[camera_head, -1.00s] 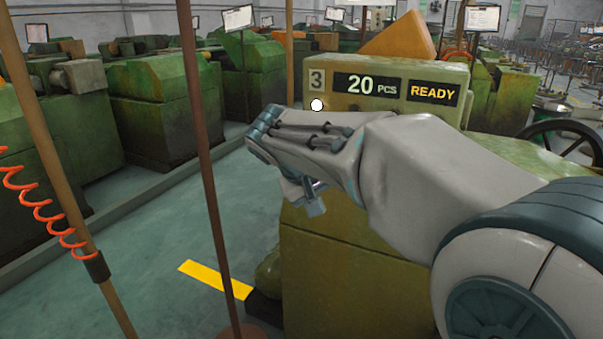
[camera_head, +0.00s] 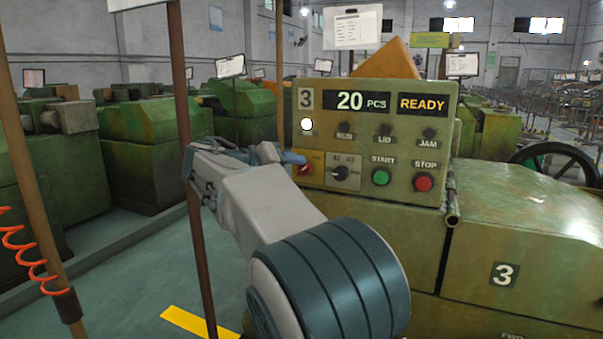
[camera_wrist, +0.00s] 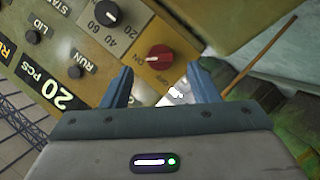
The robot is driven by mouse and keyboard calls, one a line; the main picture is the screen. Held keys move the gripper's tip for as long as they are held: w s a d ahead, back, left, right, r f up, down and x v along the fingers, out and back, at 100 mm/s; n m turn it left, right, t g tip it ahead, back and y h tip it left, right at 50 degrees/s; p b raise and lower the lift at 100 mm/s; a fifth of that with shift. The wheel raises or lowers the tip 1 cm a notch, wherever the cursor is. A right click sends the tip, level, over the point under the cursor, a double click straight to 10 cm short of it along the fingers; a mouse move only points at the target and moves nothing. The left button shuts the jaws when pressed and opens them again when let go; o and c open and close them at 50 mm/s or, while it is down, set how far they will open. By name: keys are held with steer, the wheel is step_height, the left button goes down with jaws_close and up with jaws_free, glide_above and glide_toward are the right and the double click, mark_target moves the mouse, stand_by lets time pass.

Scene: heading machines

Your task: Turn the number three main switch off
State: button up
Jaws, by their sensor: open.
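The machine marked 3 has a green control panel (camera_head: 420,150) reading "20 PCS" and "READY". Its main switch is a red knob on an orange plate (camera_head: 315,158), low on the panel's left. In the head view my gripper partly covers the knob and plate. My gripper (camera_wrist: 159,78) is open and empty, its fingertips either side of the knob in the wrist picture. I cannot tell whether they touch it. In the head view my gripper (camera_head: 290,157) is at the panel's left edge.
A black selector knob (camera_head: 341,173), a green START button (camera_head: 380,177) and a red STOP button (camera_head: 424,182) sit to the right. A white lamp (camera_head: 306,124) is lit above. A thin brown post (camera_head: 188,130) stands left of the panel.

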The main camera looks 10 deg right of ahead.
mark_target(300, 170)
steer(key=x, duration=0.5)
steer(key=shift+w+d, duration=0.1)
steer(key=shift+d, duration=0.05)
steer(key=c, duration=1)
